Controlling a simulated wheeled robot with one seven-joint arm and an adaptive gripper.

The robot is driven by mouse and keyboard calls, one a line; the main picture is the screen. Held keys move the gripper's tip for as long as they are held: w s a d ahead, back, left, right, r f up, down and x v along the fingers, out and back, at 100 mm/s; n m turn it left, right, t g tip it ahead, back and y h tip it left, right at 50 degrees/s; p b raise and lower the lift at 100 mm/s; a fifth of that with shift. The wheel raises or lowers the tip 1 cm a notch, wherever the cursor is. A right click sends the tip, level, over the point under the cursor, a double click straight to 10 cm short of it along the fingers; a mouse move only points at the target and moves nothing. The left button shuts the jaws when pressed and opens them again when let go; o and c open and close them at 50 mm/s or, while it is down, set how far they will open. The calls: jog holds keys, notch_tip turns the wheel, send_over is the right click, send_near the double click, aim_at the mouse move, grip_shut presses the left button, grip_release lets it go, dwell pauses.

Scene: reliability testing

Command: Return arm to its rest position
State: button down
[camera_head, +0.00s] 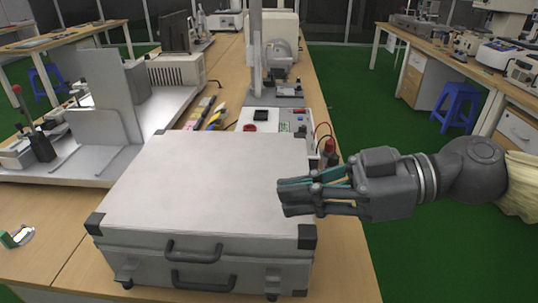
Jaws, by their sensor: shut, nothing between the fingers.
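My gripper (284,196) reaches in from the right side of the view with its fingers pointing left. Its fingers are shut with nothing between them. The fingertips overlap the right part of the lid of a closed silver case (200,175) in this view. I cannot tell how far above the lid they are. The case has dark corners and two dark handles on its front side. My forearm extends to the right edge of the picture, over the green floor.
The case stands on a wooden bench (345,265). Behind it is a test stand (285,105) with wires and small tools beside it. A grey metal fixture (105,125) stands at the left. Another bench and a blue stool (457,105) are at the right, with green floor between.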

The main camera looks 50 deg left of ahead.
jog(key=shift+v, duration=2.15)
jog(key=shift+r, duration=0.1)
